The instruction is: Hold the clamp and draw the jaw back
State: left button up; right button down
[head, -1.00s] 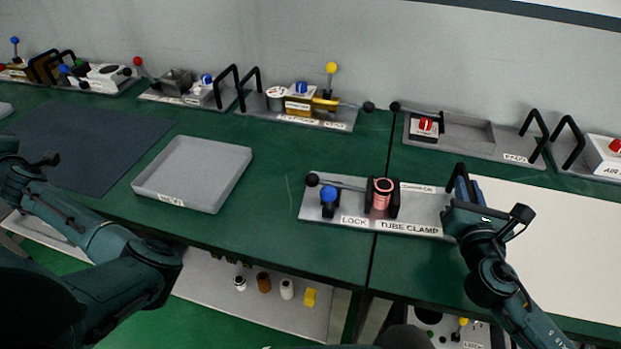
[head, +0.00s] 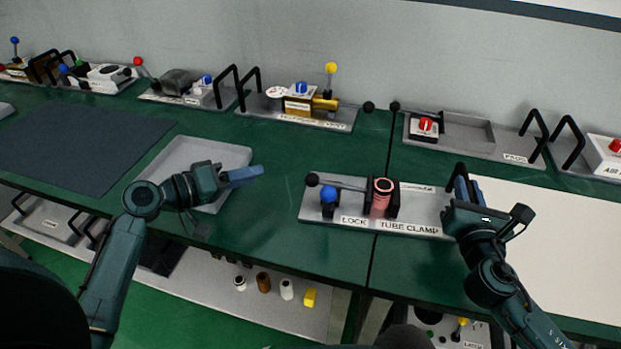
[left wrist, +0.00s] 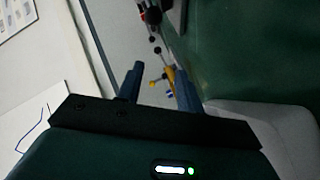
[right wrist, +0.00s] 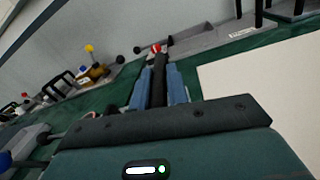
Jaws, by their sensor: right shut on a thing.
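The tube clamp (head: 420,215) is a grey plate on the green table, labelled "LOCK" and "TUBE CLAMP". It carries a blue lock knob (head: 328,195), a pinkish tube (head: 381,198) between black jaws, and a rod with a black ball (head: 312,179) at its left end. My right gripper (head: 460,196) is shut on the black handle (right wrist: 159,80) at the plate's right end. My left gripper (head: 245,174) is left of the clamp, above the grey tray. In the left wrist view its fingers (left wrist: 158,85) are apart with nothing between them.
The grey tray (head: 163,165) lies under my left arm. A plate with a yellow-ball lever (head: 331,68) and a plate with a red knob (head: 425,124) stand behind. Green table is clear between my left gripper and the clamp. A white mat (head: 560,230) lies at right.

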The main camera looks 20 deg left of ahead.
aim_at(310, 180)
pick_arm(q)
jog(key=shift+m+g+h, duration=0.4)
jog(key=shift+g+h, duration=0.3)
jog(key=d, duration=0.1)
jog(key=s+d, duration=0.1)
jog(key=d+f, duration=0.1)
jog(key=d, duration=0.1)
jog(key=shift+s+f, duration=0.1)
jog(key=shift+s, duration=0.05)
jog(key=x, duration=1)
jog(key=shift+w+d+f, duration=0.1)
jog(key=shift+w+d, duration=0.05)
jog(key=shift+w, duration=0.25)
grip_shut()
